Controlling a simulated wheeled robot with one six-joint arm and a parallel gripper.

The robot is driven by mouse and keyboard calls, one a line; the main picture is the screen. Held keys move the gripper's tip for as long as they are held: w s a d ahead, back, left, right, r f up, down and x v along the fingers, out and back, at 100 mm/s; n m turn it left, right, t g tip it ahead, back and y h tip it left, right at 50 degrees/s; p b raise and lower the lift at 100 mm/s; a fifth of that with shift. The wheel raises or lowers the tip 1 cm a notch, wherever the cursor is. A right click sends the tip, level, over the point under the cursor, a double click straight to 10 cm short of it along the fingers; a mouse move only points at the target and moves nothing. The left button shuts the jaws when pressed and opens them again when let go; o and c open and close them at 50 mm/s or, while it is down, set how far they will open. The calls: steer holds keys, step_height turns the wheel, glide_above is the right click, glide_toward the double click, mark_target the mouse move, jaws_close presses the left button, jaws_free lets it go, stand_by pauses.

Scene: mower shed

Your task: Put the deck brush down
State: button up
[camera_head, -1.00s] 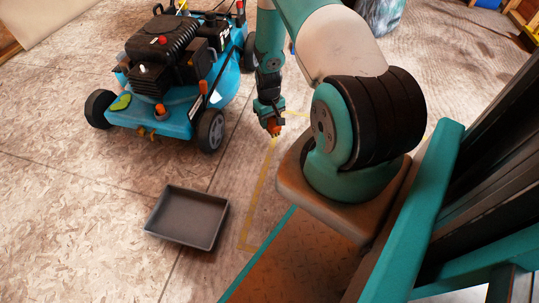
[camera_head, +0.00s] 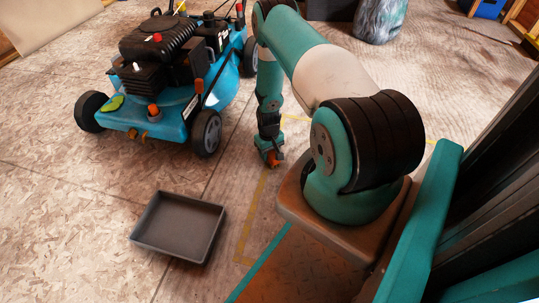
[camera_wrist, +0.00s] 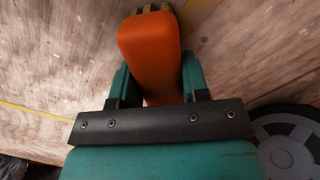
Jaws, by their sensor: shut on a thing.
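The deck brush (camera_head: 272,157) shows as a small orange block at the end of my arm. In the wrist view its orange body (camera_wrist: 150,48) fills the space between the jaws, with darker yellowish tufts at its far end. My gripper (camera_head: 270,148) points down and is shut on the deck brush, low over the floor to the right of the mower. In the wrist view my gripper (camera_wrist: 155,85) has a teal finger on each side of the orange body. I cannot tell whether the brush touches the floor.
A blue mower (camera_head: 165,115) stands to the left; its wheel (camera_wrist: 288,145) shows close by in the wrist view. A dark grey tray (camera_head: 215,240) lies on the floor nearer to me. Yellow tape (camera_head: 251,220) marks the floor. A wrapped bundle (camera_head: 380,18) stands at the back.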

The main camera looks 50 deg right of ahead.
steer(key=shift+f, duration=0.15)
steer(key=o, duration=1)
steer(key=shift+o, duration=0.2)
steer(key=shift+r, duration=0.2)
